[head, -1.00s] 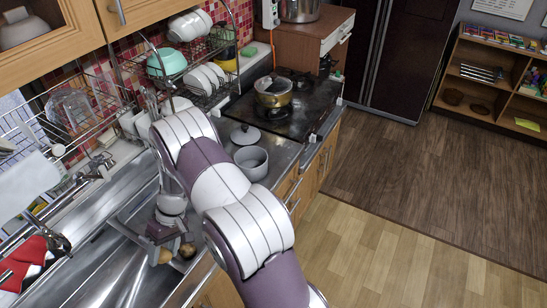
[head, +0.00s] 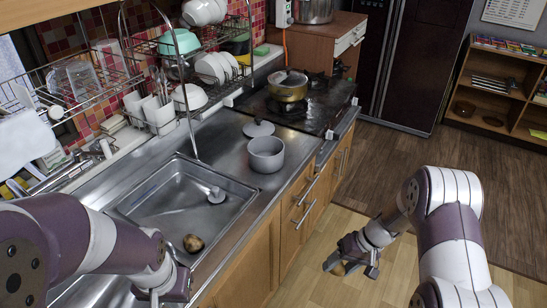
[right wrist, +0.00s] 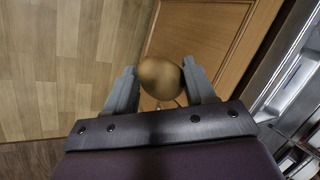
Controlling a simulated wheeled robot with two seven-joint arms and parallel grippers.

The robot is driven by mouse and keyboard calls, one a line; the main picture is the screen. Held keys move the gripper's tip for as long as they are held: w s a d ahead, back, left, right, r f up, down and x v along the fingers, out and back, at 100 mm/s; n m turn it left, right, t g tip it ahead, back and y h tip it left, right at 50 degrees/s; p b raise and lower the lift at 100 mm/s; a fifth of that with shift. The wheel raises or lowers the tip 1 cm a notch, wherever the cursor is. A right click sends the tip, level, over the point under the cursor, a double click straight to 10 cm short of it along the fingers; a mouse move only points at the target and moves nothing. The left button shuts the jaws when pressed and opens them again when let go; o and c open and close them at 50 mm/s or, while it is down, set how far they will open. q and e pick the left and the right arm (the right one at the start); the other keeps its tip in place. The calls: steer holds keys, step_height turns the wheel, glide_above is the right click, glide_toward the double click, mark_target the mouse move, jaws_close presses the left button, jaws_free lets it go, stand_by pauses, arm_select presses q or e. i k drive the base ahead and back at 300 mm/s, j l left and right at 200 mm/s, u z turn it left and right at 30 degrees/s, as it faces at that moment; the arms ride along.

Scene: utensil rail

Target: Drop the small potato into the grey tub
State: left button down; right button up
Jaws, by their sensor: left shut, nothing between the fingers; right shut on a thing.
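A round brown potato (right wrist: 160,78) is pinched between the fingertips of my right gripper (right wrist: 160,84) in the right wrist view. In the head view that gripper (head: 338,263) hangs over the wooden floor, to the right of the counter, and the held potato (head: 339,269) shows only slightly. Another brown potato (head: 193,243) lies in the sink at its near end. I cannot tell which potato is smaller. The round grey tub (head: 265,158) stands on the counter right of the sink, open at the top. My left gripper (head: 172,298) is shut and empty at the bottom left, partly cut off.
A steel sink (head: 235,193) lies left of the tub. A grey lid (head: 258,129) lies behind the tub. A stove (head: 310,112) with a lidded pot (head: 288,88) is further back. Dish racks (head: 200,85) line the wall. The counter's front edge lies between my right gripper and the tub.

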mark_target(269, 168)
steer(key=i+l+u, duration=0.35)
steer(key=l, duration=0.45)
steer(key=l+u, duration=0.35)
steer(key=l, duration=0.5)
steer(key=i+l+u, duration=0.1)
steer(key=l+u, duration=0.25)
steer(key=l, duration=0.55)
